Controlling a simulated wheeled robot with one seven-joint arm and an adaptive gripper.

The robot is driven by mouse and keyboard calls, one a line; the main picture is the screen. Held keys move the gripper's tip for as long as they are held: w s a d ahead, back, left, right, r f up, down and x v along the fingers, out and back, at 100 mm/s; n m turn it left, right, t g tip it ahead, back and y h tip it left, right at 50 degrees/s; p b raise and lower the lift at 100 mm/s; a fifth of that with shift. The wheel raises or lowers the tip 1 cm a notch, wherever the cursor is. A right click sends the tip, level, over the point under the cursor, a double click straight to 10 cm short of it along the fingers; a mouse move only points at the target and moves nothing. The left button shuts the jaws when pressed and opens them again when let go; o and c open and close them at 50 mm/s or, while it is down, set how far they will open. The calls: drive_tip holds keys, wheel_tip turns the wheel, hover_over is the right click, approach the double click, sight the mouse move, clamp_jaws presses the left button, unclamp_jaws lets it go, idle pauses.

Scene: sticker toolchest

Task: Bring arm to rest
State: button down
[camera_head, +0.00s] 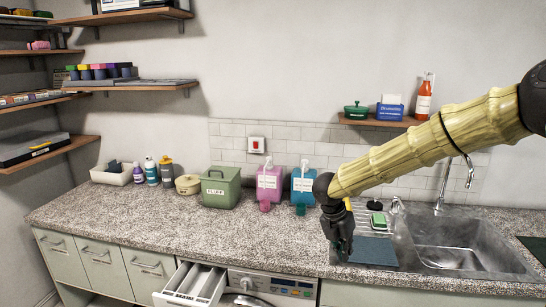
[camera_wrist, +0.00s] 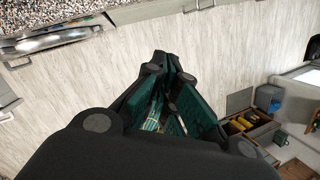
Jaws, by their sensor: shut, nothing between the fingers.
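My gripper (camera_head: 345,250) hangs pointing down over the front part of the speckled counter (camera_head: 150,225), left of the sink. My arm comes in from the right, with a yellow-green ribbed cover. In the wrist view my gripper (camera_wrist: 165,65) has its fingers together with nothing held. Wooden floor (camera_wrist: 230,40) shows beyond the fingertips.
A sink (camera_head: 455,245) with a tap lies right of my gripper. A blue dispenser (camera_head: 303,185), a pink dispenser (camera_head: 269,184) and a green bin (camera_head: 221,190) stand along the wall. A detergent drawer (camera_head: 195,285) stands open below the counter. An open toolbox (camera_wrist: 250,125) sits on the floor.

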drive_tip(key=s+d+f+n+t+b, duration=0.1)
drive_tip(key=s+d+f+n, duration=0.1)
drive_tip(key=s+f+n, duration=0.5)
drive_tip(key=s+d+f+n+t+h, duration=0.1)
drive_tip(key=s+f+n, duration=0.2)
drive_tip(key=f+n, duration=0.8)
drive_tip(key=s+d+f+n+t+b, duration=0.15)
drive_tip(key=s+f+n, duration=0.4)
drive_tip(key=f, duration=0.65)
drive_tip(key=s+a+f+n+g+y, duration=0.1)
drive_tip(key=s+f+n, duration=0.2)
drive_tip(key=s+n, duration=0.3)
drive_tip(key=s+a+f+n+g+y, duration=0.1)
drive_tip(key=s+f+n, duration=0.3)
drive_tip(key=s, duration=1)
drive_tip(key=s+f+n+g+y+b, duration=0.1)
drive_tip(key=s+f+n+g+y, duration=0.1)
drive_tip(key=s+n, duration=0.8)
drive_tip(key=shift+s+a+f+y, duration=0.3)
drive_tip(key=shift+a+f+y, duration=0.1)
drive_tip(key=shift+f, duration=0.4)
